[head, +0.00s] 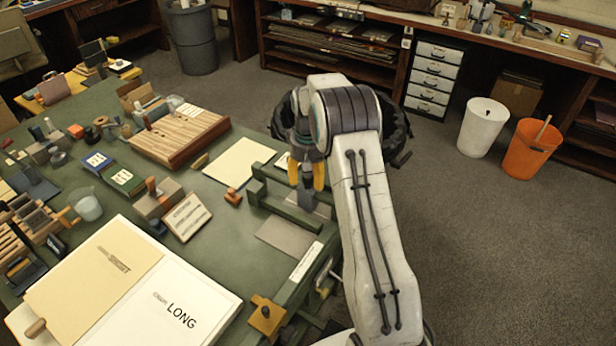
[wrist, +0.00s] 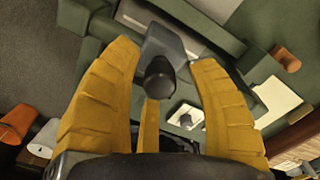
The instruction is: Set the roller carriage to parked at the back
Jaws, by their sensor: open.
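The roller carriage shows in the head view as a grey block (head: 307,198) by the green press frame (head: 290,212), partly hidden by my fingers. In the wrist view it is a grey block (wrist: 168,45) with a dark round knob (wrist: 160,78) standing toward the camera. My gripper (head: 306,175) points down over the carriage. In the wrist view my gripper (wrist: 166,60) is open, its yellow fingers spread on both sides of the knob with visible gaps. I cannot tell how far the fingertips reach down beside the knob.
A grey plate (head: 287,237) lies beside the green frame. A cream sheet (head: 240,162) and a small orange-brown block (head: 233,197) lie to the left. A slatted wooden board (head: 180,137) and a large open folder (head: 95,280) take up much of the bench.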

